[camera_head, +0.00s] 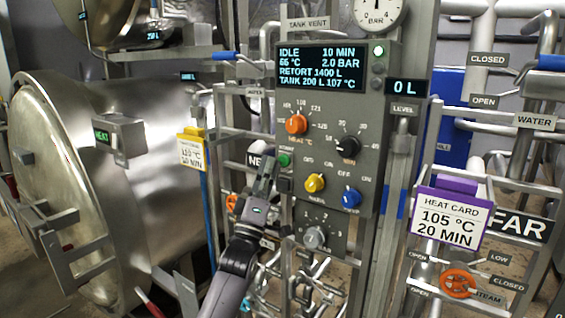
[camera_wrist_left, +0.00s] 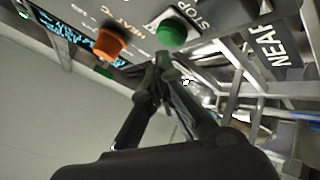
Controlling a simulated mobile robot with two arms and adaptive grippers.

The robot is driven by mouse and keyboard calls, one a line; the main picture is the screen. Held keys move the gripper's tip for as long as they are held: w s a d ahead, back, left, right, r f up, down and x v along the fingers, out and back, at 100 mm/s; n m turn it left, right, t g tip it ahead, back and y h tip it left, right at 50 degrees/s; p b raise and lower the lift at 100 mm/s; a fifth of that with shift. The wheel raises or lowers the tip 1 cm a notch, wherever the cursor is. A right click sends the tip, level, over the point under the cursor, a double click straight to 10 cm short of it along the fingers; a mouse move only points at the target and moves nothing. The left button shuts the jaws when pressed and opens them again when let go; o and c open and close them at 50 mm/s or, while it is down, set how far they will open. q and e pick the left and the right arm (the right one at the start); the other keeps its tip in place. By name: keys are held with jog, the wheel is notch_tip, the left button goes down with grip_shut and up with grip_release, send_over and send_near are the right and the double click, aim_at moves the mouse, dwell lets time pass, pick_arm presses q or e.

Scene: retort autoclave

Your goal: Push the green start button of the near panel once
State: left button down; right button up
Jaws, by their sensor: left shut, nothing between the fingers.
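In the left wrist view the green button (camera_wrist_left: 172,32) stands out beyond the fingertips (camera_wrist_left: 162,60), with a visible gap. The right gripper is not in view.
A black stop button (camera_head: 284,184) is just below the green one. Yellow (camera_head: 315,183) and blue (camera_head: 351,197) knobs are to the right. A NEAR sign (camera_wrist_left: 272,47) and metal pipes are beside the panel. The big steel retort (camera_head: 110,180) stands at left.

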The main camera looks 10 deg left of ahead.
pick_arm(q)
jog(key=shift+w+d+b, duration=0.15)
jog(key=shift+w+b, duration=0.15)
jog(key=shift+w, duration=0.15)
jog(key=shift+w+d+b, duration=0.2)
jog(key=shift+w+b, duration=0.35)
jog(key=shift+w, duration=0.05)
dwell(1.0)
jog(key=shift+s, duration=0.1)
jog(key=shift+s+a+p, duration=0.3)
jog(key=shift+s+p, duration=0.3)
jog(key=shift+s, duration=0.35)
jog(key=shift+s+a+p, duration=0.3)
jog(key=shift+s+p, duration=0.1)
jog(key=shift+s, duration=0.35)
jog(key=shift+s+a+p, duration=0.25)
jog(key=shift+s+p, duration=0.15)
jog(key=shift+s, duration=0.4)
jog(key=shift+s+a+p, duration=0.3)
jog(key=shift+s+p, duration=0.1)
jog(key=shift+s, duration=0.35)
